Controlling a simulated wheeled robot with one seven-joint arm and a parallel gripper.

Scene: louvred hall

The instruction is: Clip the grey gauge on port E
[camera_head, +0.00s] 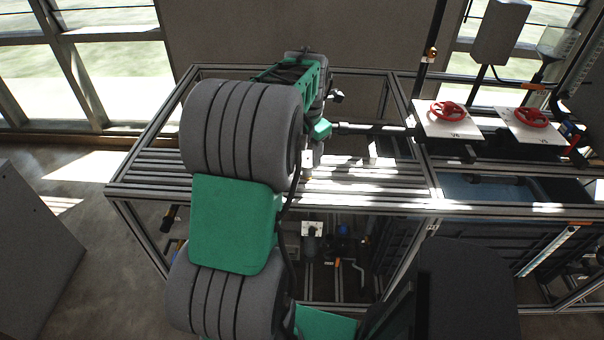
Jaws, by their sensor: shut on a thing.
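My gripper (314,140) is partly in view just right of my big grey arm link, above the slatted bench. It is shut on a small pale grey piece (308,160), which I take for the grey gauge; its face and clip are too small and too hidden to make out. Port E cannot be picked out: no port letters are readable. A grey horizontal pipe (372,129) runs to the right from beside my gripper to a dark fitting. I cannot tell whether the held piece touches anything.
The slatted bench (145,172) is a metal frame, with bare slats left of my arm. Two white panels with red handwheels (447,113) (530,117) stand at the right. A dark upright post (432,50) rises behind the pipe. Pipework and a small white plate (312,228) sit below the bench.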

